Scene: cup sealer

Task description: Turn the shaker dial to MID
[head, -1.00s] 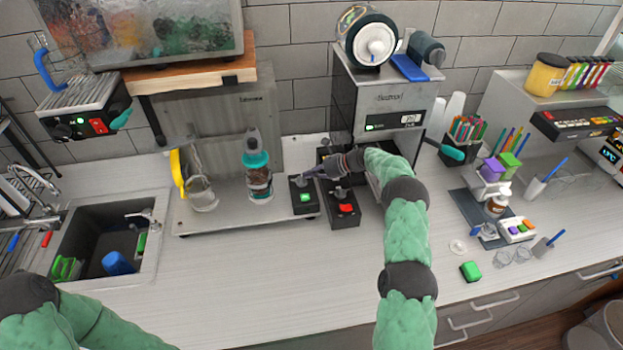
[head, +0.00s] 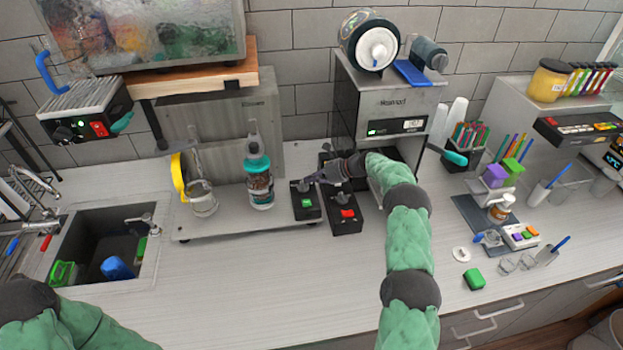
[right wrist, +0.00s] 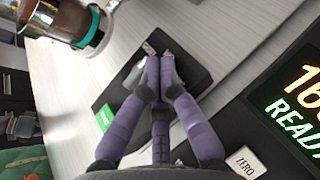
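The black control box (head: 306,207) with a green button stands at the right end of the platform that holds the bottle. Its grey dial (head: 302,186) is on the upper part of the box. My right gripper (head: 316,178) reaches in from the right, with its fingertips at the dial. In the right wrist view the purple fingers (right wrist: 160,65) are together over the box, and grey parts show on both sides of the tips. I cannot tell whether the dial is between them. The fingers hide the dial's markings and setting. My left gripper is out of view; only its arm shows at lower left.
A second black box (head: 346,220) with a red button stands just right of the control box. A teal-capped bottle (head: 259,184) stands close on the left. The metal machine with a display (head: 397,125) is behind my right forearm. The front counter (head: 250,280) is clear.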

